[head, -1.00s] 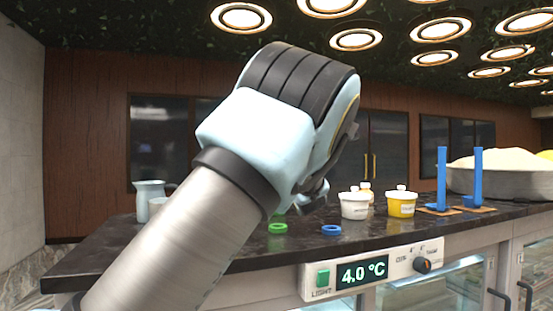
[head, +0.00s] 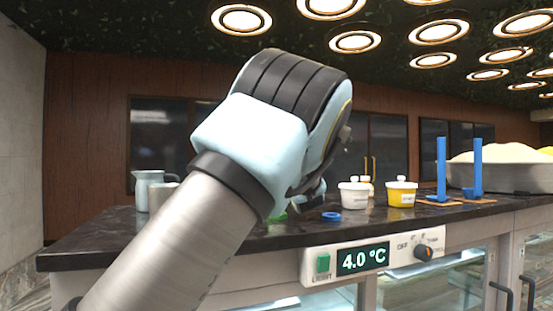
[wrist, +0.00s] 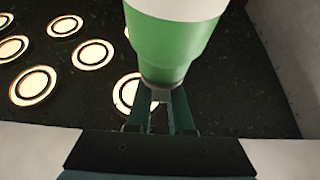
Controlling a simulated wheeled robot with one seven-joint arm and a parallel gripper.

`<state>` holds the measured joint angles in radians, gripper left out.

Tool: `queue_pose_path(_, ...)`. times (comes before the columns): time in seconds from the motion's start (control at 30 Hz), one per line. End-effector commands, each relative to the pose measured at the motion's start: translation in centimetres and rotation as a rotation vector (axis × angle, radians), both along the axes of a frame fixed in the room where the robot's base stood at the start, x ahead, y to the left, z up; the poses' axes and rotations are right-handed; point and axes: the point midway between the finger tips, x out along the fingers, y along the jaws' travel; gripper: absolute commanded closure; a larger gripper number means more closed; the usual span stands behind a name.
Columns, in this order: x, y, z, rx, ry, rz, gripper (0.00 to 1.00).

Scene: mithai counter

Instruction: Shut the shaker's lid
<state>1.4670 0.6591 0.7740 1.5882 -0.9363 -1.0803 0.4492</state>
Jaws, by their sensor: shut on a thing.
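In the wrist view, my gripper (wrist: 160,113) is shut on the narrow end of a green and white thing (wrist: 178,42), which looks like the shaker. Its green body widens away from the fingers to a white part, cut off by the top of the picture. I cannot make out its lid or whether that is open. In the head view, my gripper (head: 310,196) is mostly behind my own wrist, above the dark counter (head: 290,237), and the held thing is hidden there.
A blue ring (head: 331,216) and a mostly hidden green ring (head: 279,217) lie on the counter. A white tub (head: 353,197) and a yellow tub (head: 401,194) stand to the right, beside blue uprights (head: 441,165) and a wide bowl (head: 500,178). A jug (head: 143,187) stands at left.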

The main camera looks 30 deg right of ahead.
Motion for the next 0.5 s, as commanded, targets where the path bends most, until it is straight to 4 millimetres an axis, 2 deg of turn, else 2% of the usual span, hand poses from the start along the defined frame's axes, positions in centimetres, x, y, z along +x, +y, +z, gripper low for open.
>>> queue_pose_path(0.27, -0.02, -0.05, -0.11, 0.002, -0.001, -0.001, 1.0)
queue_pose_path(0.3, -0.03, -0.05, -0.12, 0.002, -0.001, -0.001, 0.78)
queue_pose_path(0.5, -0.03, -0.05, -0.08, 0.001, -0.002, 0.0, 0.56)
